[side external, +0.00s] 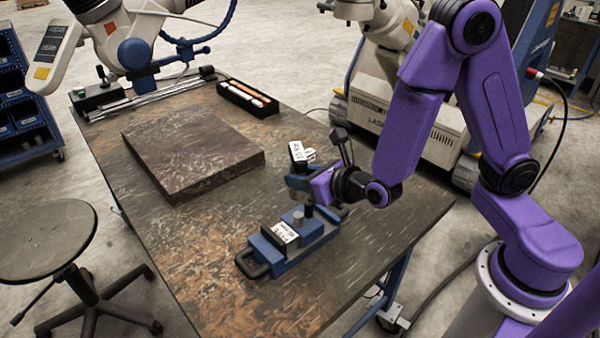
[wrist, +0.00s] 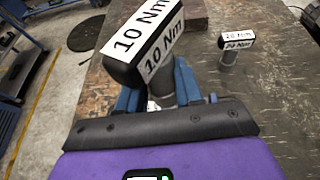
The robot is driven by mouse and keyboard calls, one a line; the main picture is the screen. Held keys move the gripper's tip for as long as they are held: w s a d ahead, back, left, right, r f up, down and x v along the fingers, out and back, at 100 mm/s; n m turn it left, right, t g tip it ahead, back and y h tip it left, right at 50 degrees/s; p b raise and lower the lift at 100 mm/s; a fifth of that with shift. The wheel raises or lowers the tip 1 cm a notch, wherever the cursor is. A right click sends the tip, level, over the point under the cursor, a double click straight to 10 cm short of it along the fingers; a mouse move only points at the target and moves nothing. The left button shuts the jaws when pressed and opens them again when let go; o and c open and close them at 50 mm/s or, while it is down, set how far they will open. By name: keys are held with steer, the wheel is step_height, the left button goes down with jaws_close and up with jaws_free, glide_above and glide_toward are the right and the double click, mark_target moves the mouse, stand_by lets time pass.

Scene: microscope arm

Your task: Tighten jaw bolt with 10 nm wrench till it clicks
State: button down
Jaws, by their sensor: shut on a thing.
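My gripper (side external: 302,180) is shut on the 10 Nm wrench (side external: 297,151), whose dark head has white label faces. In the wrist view the wrench (wrist: 148,42) rises between the blue fingers of my gripper (wrist: 158,88), with "10 Nm" readable on two faces. The wrench's lower end is hidden there. The blue vise (side external: 275,262) lies on the table below and in front of my gripper in the side view, with a white label block on it. A grey round piece (side external: 298,217), perhaps the jaw bolt, shows on its top. I cannot tell whether the wrench touches anything.
A second labelled wrench (wrist: 235,42) stands on the table, right of the held one in the wrist view. A dark stone plate (side external: 190,150) lies mid-table. A black tray (side external: 248,98) with pens sits at the back. The table's front left is clear.

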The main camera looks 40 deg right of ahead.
mark_target(304, 195)
stand_by(0.3)
steer(key=shift+f, duration=2.55)
steer(key=shift+f, duration=1.6)
steer(key=shift+a+m+h, duration=0.25)
steer(key=shift+m+h, duration=0.65)
steer(key=shift+h, duration=0.2)
steer(key=shift+m+h, duration=1.1)
steer(key=shift+h, duration=0.2)
steer(key=shift+a, duration=0.1)
